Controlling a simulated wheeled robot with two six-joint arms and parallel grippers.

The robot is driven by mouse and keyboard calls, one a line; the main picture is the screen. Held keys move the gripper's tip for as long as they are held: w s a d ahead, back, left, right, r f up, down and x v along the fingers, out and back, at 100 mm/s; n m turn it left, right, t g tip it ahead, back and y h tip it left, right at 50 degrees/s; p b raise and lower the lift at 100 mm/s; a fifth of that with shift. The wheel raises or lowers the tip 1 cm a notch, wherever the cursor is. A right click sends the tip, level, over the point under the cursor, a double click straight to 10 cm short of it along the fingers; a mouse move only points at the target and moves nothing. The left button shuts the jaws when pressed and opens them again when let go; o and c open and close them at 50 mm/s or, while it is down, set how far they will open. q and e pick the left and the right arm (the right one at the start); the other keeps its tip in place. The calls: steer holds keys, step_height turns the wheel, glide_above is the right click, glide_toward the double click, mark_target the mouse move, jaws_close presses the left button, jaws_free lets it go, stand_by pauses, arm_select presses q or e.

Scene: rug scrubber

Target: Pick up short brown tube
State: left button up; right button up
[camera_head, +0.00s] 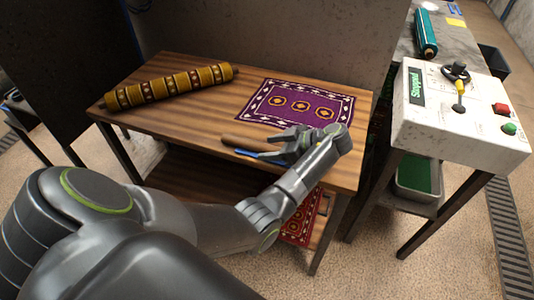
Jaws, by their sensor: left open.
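A short brown tube (240,142) lies on the wooden table near its front edge, pointing left to right. Its right end is partly hidden by my left gripper. My left gripper (275,144) is open, with its fingers pointing left at the tube's right end. I cannot tell whether the fingers touch the tube. My right gripper is not in view.
A rolled yellow patterned rug (170,86) lies at the table's left. A purple patterned rug (300,103) lies flat behind my gripper. A white control box (460,118) stands at the right, with a teal roll (426,35) behind it. A red rug (299,222) shows below.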

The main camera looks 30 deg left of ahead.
mark_target(272, 147)
arm_select(q)
steer(key=shift+c, duration=0.3)
steer(key=c, duration=1)
steer(key=shift+r, duration=0.2)
step_height(272, 147, up, 18)
steer(key=p, duration=1.8)
steer(key=shift+f, duration=0.15)
